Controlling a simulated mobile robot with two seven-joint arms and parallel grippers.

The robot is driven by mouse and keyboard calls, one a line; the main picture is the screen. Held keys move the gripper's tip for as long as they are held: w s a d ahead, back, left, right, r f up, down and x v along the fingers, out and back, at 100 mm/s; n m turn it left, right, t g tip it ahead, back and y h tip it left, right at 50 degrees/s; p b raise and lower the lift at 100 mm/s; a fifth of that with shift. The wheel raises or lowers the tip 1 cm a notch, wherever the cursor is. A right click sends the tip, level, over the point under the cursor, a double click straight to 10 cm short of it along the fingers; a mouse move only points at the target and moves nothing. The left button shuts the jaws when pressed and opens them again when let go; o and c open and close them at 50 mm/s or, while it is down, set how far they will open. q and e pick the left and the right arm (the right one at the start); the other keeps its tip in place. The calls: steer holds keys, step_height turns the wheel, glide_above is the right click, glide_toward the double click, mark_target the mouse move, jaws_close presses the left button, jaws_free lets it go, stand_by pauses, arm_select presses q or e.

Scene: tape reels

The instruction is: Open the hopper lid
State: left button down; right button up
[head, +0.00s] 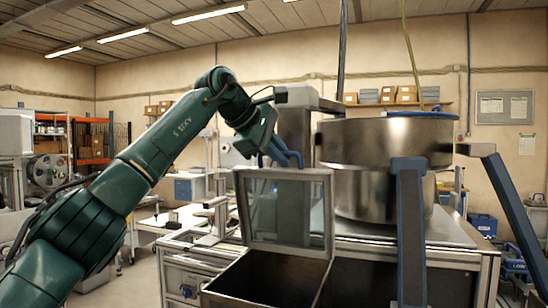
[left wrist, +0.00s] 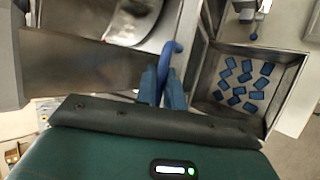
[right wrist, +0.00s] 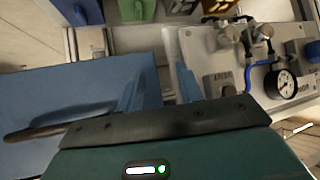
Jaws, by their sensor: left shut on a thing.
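The hopper lid (head: 287,212), a grey frame with a clear window, stands steeply raised at the back of the open hopper (head: 238,284) in the head view. My left gripper (head: 278,147) is at the lid's top edge, shut on the blue lid handle (left wrist: 170,52). In the left wrist view its blue fingers (left wrist: 162,88) close around the handle's lower part. Several blue pieces (left wrist: 240,84) lie in the open metal box at the right of that view. My right gripper (right wrist: 169,86) shows only in the right wrist view, with fingers apart and nothing seen between them.
Blue posts (head: 411,225) rise at the front right. In the right wrist view a grey panel with a pressure gauge (right wrist: 285,84) and a blue surface (right wrist: 75,105) lie near the right gripper.

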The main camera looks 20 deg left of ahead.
arm_select(q)
steer(key=shift+w+r, duration=0.1)
steer(key=shift+w, duration=0.25)
steer(key=c, duration=1.5)
jaws_free()
steer(key=shift+s, duration=0.1)
steer(key=b+v, duration=0.1)
steer(key=v, duration=1.2)
steer(key=shift+s+r, duration=0.2)
steer(key=shift+c, duration=0.4)
